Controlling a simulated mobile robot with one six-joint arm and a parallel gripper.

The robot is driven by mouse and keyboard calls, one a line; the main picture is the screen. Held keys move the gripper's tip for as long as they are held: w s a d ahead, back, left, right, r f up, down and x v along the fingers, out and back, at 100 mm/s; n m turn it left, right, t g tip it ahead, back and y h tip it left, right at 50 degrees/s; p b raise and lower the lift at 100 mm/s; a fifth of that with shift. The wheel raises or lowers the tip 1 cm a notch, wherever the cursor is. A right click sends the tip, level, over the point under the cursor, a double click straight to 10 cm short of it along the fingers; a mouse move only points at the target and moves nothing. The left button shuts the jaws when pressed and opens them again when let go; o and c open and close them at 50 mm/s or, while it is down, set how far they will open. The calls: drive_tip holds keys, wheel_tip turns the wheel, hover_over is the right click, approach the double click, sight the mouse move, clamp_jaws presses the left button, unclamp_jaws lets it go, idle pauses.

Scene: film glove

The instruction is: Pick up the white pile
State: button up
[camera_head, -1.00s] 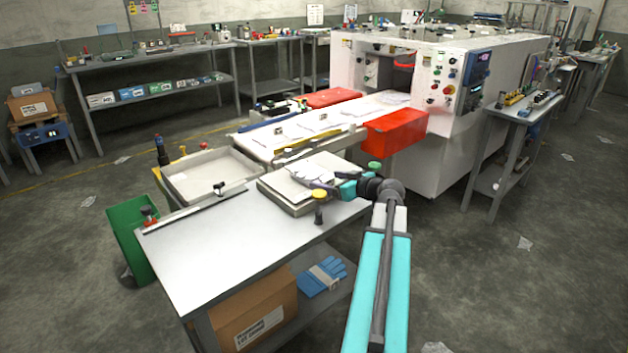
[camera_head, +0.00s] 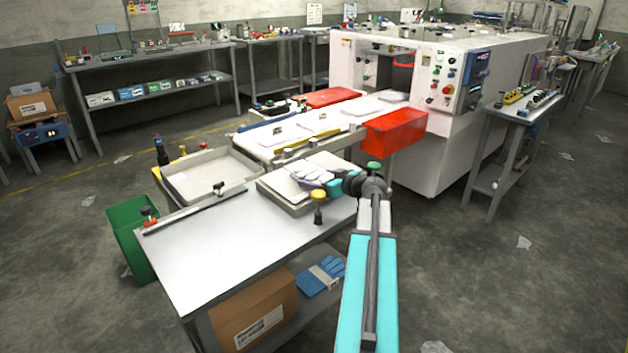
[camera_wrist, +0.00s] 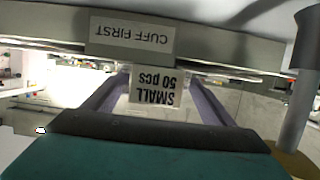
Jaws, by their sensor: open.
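A white pile (camera_head: 311,171) with finger-like lobes lies in the shallow grey tray (camera_head: 284,201) at the far right corner of the metal table. My gripper (camera_head: 317,181) is at the right edge of this tray, close beside the pile, its jaws apart. In the wrist view, the purple fingers of my gripper (camera_wrist: 155,88) stand apart with a white label (camera_wrist: 155,88) reading "SMALL 50 pcs" upside down between or beyond them. A grey tray wall (camera_wrist: 215,48) with a "CUFF FIRST" label crosses above. The pile cannot be made out clearly there, and I cannot tell whether the fingers touch anything.
A yellow-topped post (camera_head: 319,205) stands in front of the tray. A larger empty tray (camera_head: 205,178) is to the left, with a green bin (camera_head: 128,235) beyond the table's left edge. A conveyor (camera_head: 345,118) and a red box (camera_head: 395,130) lie behind. The front tabletop (camera_head: 215,255) is clear.

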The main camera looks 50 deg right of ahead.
sight(318, 176)
drive_tip(key=shift+w+f, duration=0.1)
drive_tip(key=shift+w, duration=0.2)
drive_tip(key=shift+c, duration=0.4)
drive_tip(key=c, duration=1.2)
drive_tip(key=shift+c, duration=0.2)
drive_tip(key=shift+r, duration=0.2)
drive_tip(key=shift+r, duration=0.85)
drive_tip(key=shift+s+r, duration=0.25)
drive_tip(key=shift+r, duration=0.5)
drive_tip(key=s+d+r+b, duration=0.1)
drive_tip(key=s, duration=1.4)
drive_tip(key=shift+s+r+b, duration=0.2)
drive_tip(key=shift+s+b, duration=0.1)
drive_tip(key=shift+b, duration=0.05)
